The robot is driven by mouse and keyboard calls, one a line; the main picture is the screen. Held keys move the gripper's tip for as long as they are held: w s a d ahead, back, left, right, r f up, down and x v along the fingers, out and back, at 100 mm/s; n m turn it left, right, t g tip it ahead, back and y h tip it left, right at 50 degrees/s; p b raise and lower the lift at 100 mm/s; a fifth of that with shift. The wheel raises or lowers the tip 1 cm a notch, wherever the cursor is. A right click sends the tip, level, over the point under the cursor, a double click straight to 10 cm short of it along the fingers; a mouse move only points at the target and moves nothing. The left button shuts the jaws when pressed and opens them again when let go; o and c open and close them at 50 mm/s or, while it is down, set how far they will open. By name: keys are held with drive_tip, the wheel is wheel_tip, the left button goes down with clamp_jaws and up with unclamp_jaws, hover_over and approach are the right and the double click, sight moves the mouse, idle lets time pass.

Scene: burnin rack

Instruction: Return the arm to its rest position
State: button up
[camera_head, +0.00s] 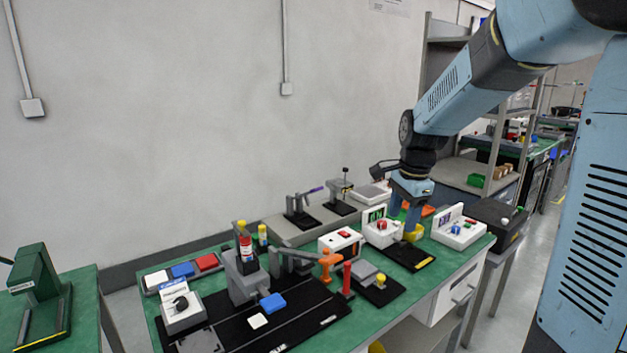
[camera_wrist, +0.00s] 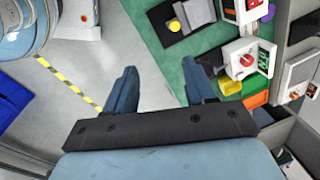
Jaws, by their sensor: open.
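My gripper (camera_head: 412,222) hangs from my blue arm over the right part of the green workbench (camera_head: 345,318) in the head view. Its fingers point down near a yellow part (camera_head: 413,233) and a white box with a red button (camera_head: 382,228). In the wrist view my gripper (camera_wrist: 158,90) shows two blue fingers spread wide apart with nothing between them. Below that gap are the grey floor and the edge of the green bench. I cannot tell the exact height of the fingertips above the bench.
A grey shelf rack (camera_head: 490,150) stands behind at right. A green press (camera_head: 38,290) stands on another table at left.

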drive_tip(key=s+d+r+n+t, duration=0.1)
drive_tip(key=s+r+n+t, duration=0.1)
drive_tip(key=s+r+n, duration=0.2)
drive_tip(key=s+r+n+t, duration=0.2)
drive_tip(key=s+n, duration=0.8)
drive_tip(key=s, duration=0.9)
drive_tip(key=shift+s+d+r+h, duration=0.2)
drive_tip(key=shift+d+r+h, duration=0.15)
drive_tip(key=shift+r, duration=0.55)
